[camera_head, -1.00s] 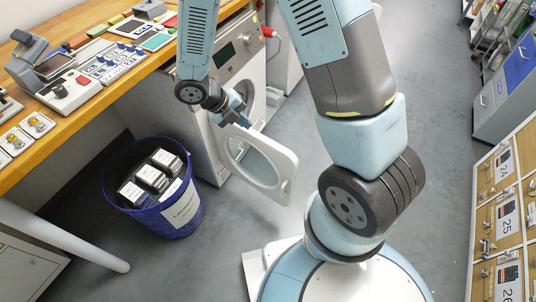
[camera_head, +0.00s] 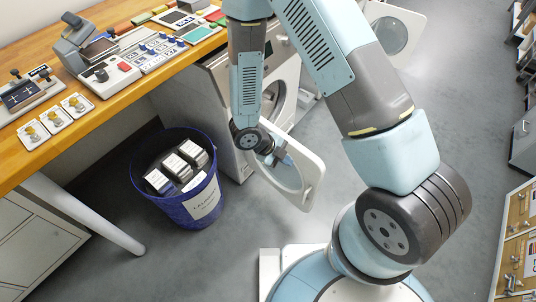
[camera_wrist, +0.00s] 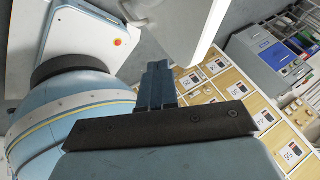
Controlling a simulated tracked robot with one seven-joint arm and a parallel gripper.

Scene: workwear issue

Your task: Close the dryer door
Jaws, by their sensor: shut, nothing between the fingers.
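A white front-loading machine (camera_head: 222,72), which I take to be the dryer, stands beside the wooden counter, partly hidden by my arm. Its white door (camera_head: 312,186) with a round window stands wide open, swung out into the aisle. My gripper (camera_head: 284,160) is at the door, overlapping its window and upper-left rim in the head view. In the wrist view the blue fingers (camera_wrist: 157,82) are together and empty. The pale door edge (camera_wrist: 172,30) shows just beyond the fingertips. I cannot tell whether they touch it.
A blue laundry bin (camera_head: 185,210) with several dark, white-labelled packs stands left of the door. A second round-windowed door (camera_head: 398,35) stands open behind. The counter (camera_head: 90,122) holds devices. Numbered wooden lockers (camera_head: 515,235) line the right. Grey floor (camera_head: 335,135) is clear between.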

